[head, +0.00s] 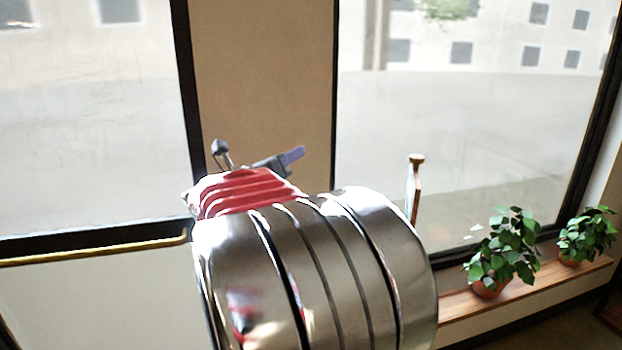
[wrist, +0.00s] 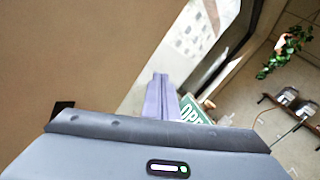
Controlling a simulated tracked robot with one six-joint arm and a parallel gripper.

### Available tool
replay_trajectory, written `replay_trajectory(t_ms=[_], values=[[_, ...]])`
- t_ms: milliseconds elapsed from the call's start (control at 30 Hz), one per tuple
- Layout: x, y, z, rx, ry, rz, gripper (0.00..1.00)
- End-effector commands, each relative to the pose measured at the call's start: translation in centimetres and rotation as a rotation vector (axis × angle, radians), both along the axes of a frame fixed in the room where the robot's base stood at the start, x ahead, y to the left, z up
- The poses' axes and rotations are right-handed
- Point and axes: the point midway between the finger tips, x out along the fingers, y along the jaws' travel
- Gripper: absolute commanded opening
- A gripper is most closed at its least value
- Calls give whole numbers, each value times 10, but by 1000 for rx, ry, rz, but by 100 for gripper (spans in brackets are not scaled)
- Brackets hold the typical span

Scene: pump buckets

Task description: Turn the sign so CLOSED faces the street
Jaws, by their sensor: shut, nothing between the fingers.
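A green sign (wrist: 194,112) with white letters reading "OPE" shows in the wrist view, just right of my fingers and partly hidden by them and the gripper body. My gripper (wrist: 161,84) is shut and empty, its purple-grey fingers together, with the sign beside and behind them. I cannot tell whether they touch it. In the head view my gripper (head: 294,155) shows small beyond my arm, in front of the tan panel between the windows. The lettered sign face is not seen in the head view.
A slim upright piece with a wooden knob (head: 416,160) stands right of my arm. Two potted plants (head: 503,248) (head: 587,234) sit on the wooden sill (head: 455,306). A brass bar (head: 95,250) crosses at left.

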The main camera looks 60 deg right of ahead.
Motion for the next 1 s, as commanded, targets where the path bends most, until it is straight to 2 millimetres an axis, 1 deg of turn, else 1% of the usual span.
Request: replay_trajectory(t_ms=[33,67,100,167,200,300,400,500,567,867,1000], values=[[-19,-13,-8,4,-61,-91,0],[-32,-18,-11,3,-102,-148,0],[-49,-24,-17,1,-155,-225,0],[-74,-30,-26,-13,-231,-340,0],[-90,-33,-32,-24,-276,-413,0],[-123,-33,-45,-60,-368,-576,0],[-146,-29,-53,-96,-427,-691,0],[-156,-25,-58,-119,-455,-751,0],[-159,-24,-59,-125,-462,-764,0],[-159,-24,-58,-125,-462,-765,0],[-163,-28,-58,-125,-462,-765,0]])
